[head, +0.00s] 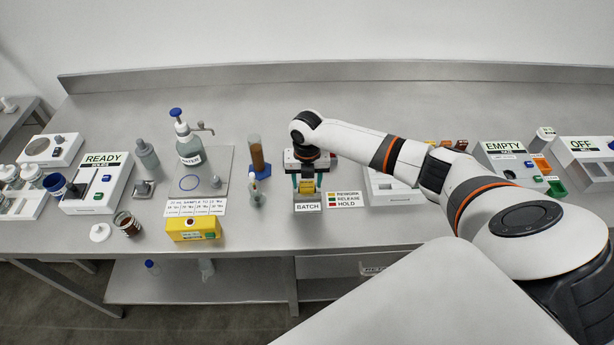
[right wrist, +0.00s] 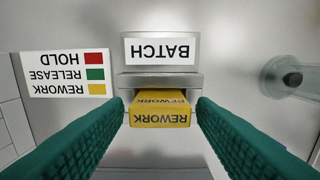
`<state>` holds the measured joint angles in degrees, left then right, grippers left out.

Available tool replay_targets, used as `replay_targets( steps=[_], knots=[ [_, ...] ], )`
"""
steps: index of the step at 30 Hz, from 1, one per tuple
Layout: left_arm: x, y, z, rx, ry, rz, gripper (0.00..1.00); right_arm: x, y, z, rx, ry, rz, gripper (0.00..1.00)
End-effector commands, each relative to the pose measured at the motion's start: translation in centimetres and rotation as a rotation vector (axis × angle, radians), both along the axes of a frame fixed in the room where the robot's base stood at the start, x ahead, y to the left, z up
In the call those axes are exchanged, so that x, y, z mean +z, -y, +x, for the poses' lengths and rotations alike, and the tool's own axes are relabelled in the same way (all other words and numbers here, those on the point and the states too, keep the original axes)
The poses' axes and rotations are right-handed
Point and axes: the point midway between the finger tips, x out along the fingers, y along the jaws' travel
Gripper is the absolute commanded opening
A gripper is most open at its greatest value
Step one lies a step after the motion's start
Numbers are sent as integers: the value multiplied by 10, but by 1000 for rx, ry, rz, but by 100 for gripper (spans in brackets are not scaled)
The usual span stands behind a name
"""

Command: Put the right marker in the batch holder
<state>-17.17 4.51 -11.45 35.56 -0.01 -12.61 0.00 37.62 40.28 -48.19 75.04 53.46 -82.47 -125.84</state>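The yellow REWORK marker (head: 307,187) is at the batch holder (right wrist: 160,81), behind the BATCH label (head: 308,207). In the right wrist view the marker (right wrist: 160,108) appears to sit upright in the holder's slot; its lower end is hidden. My right gripper (head: 307,182) points down over the holder, one green finger on each side of the marker. In the right wrist view the fingers (right wrist: 161,97) stand apart, with a narrow gap beside the marker, so they look open around it. My left gripper is not in view.
A legend card (head: 345,198) lies right of the holder. A small glass vessel (head: 256,198) and a brown-filled cylinder (head: 256,153) stand to its left. A white tray (head: 383,193), partly under my arm, is to the right. The bench behind is clear.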

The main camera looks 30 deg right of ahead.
Motion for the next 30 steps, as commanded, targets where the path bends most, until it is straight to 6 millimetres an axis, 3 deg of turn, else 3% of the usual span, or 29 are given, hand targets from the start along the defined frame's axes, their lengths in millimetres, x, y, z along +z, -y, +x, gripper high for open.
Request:
replay_targets(
  steps=[10, 14, 24, 30],
  knots=[
    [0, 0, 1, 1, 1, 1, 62, 1, 0, 0, 0, 0, 0, 63],
    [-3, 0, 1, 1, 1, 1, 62, 10, 1, 1, 0, 3, -1, 63],
    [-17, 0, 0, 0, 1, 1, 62, 78, 1, 2, 0, 6, 0, 63],
    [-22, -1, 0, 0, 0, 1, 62, 109, 0, 1, 0, 3, 1, 63]
  ],
)
